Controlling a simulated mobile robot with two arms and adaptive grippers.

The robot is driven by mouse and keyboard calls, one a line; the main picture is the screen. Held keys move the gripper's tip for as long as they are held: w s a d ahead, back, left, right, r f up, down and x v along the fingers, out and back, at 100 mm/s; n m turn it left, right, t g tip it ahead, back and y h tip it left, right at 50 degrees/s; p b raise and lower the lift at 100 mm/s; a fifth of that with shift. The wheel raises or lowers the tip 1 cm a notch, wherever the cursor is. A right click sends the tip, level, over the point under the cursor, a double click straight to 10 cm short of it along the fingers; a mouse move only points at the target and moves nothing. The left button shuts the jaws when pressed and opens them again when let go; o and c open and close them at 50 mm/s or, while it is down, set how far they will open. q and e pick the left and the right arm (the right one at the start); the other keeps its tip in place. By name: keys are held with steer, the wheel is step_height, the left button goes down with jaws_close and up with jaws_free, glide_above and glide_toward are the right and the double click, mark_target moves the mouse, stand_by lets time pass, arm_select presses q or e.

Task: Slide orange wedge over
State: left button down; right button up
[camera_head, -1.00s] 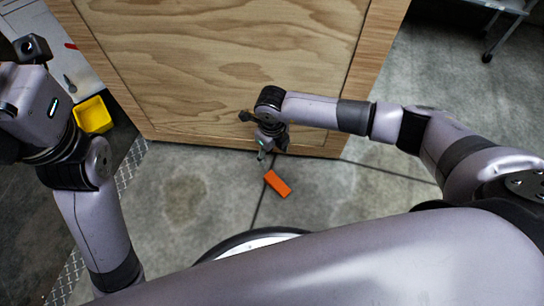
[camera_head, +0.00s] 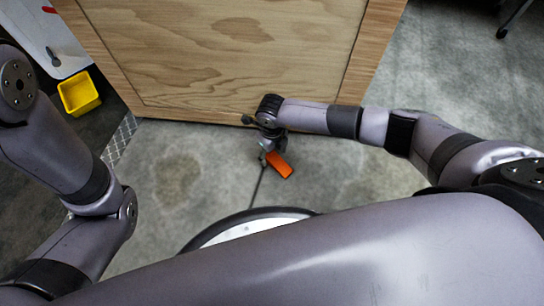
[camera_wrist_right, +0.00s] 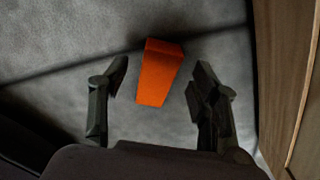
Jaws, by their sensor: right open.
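The orange wedge (camera_head: 279,164) lies on the grey concrete floor in front of the wooden door panel (camera_head: 230,60). My right gripper (camera_head: 268,156) is low, right beside the wedge in the head view. In the right wrist view the wedge (camera_wrist_right: 159,72) sits between the two dark fingers of my open right gripper (camera_wrist_right: 158,82), with gaps on both sides. The wedge's far end extends past the fingertips. In the head view, my left arm comes in at the left edge; its gripper is out of the picture.
A yellow bin (camera_head: 79,93) stands at the left near a white surface (camera_head: 45,35). The door panel's bottom edge is just behind my right gripper; the panel also shows at the right of the wrist view (camera_wrist_right: 280,70). Floor left of the wedge is clear.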

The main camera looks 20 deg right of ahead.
mark_target(272, 156)
steer(key=shift+f, duration=0.8)
steer(key=c, duration=1.2)
steer(key=o, duration=1.2)
steer(key=shift+r, duration=0.15)
step_height(272, 156, up, 12)
steer(key=shift+f, duration=0.1)
